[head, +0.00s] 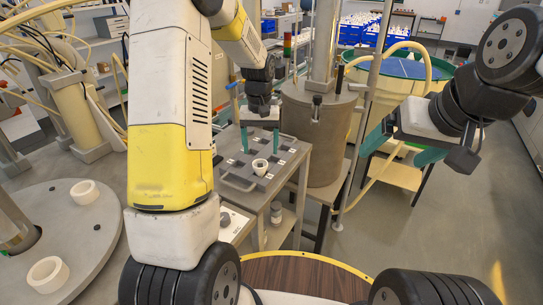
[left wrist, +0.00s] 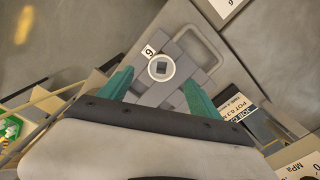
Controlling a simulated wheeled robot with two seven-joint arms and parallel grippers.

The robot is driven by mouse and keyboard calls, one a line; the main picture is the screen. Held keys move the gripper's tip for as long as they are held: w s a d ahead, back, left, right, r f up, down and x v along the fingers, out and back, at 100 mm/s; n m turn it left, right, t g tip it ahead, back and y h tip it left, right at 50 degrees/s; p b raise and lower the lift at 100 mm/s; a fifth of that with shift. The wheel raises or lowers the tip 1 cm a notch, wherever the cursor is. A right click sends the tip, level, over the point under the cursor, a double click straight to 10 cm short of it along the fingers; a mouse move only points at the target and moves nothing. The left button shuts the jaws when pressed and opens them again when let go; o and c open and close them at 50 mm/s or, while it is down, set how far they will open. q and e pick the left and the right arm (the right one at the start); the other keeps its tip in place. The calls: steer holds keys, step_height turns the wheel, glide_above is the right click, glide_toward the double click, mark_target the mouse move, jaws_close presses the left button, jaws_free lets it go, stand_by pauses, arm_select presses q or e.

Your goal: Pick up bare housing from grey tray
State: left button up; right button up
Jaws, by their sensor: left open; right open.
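The bare housing (head: 260,166) is a small white cup with a dark middle, standing upright on the grey tray (head: 238,186). No contact shows. My right gripper (head: 405,148) is open and empty, held out to the right, away from the tray.
A large grey cylinder (head: 318,135) stands just right of the tray. A round table (head: 75,235) with white rings is at left. A green-rimmed vat (head: 390,90) stands behind my right gripper.

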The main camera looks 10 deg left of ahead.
mark_target(260, 160)
arm_select(q)
step_height(260, 160, down, 6)
steer(key=shift+a+r, duration=0.15)
steer(key=c, duration=1.4)
